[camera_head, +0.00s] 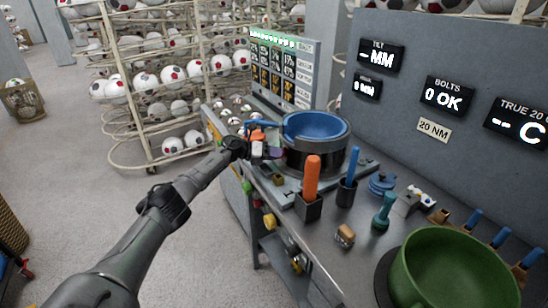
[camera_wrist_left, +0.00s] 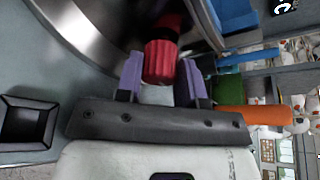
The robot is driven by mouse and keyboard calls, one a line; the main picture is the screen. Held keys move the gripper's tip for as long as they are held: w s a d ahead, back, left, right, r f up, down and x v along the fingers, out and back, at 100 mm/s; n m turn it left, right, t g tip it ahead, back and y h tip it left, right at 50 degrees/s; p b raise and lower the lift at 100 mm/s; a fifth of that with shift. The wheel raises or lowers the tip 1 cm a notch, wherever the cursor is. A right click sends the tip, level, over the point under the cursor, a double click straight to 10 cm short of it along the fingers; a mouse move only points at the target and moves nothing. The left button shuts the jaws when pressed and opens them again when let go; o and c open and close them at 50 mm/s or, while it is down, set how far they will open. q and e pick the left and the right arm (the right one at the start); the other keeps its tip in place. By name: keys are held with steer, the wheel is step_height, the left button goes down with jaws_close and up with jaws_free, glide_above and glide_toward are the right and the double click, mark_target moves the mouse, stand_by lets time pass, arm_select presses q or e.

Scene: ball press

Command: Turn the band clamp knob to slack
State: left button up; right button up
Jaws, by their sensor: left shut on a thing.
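The band clamp knob (camera_wrist_left: 160,62) is red and ribbed. In the left wrist view it sits between the two purple fingers of my left gripper (camera_wrist_left: 158,72), which is shut on it. The knob is beside the curved metal side of the press drum (camera_wrist_left: 85,30). In the head view my left gripper (camera_head: 268,145) is at the left side of the dark press drum (camera_head: 308,160), which has a blue bowl (camera_head: 316,125) in its top. The knob is mostly hidden there, and its turn angle cannot be told. My right gripper is not in view.
An orange-handled tool (camera_head: 312,178) and a blue-handled tool (camera_head: 353,163) stand in holders in front of the drum. A green bowl (camera_head: 455,270) stands at the near right of the bench. Racks of balls (camera_head: 172,73) stand behind. The wall displays (camera_head: 446,96) include "0 OK" for bolts.

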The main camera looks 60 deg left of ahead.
arm_select(q)
steer(key=shift+n+h+b, duration=0.3)
steer(key=shift+n, duration=0.1)
stand_by(0.5)
steer(key=o, duration=0.9)
steer(key=shift+s+a, duration=0.1)
steer(key=shift+s+a, duration=0.1)
steer(key=shift+s, duration=0.1)
steer(key=shift+p+v, duration=1.05)
steer(key=shift+v, duration=5.45)
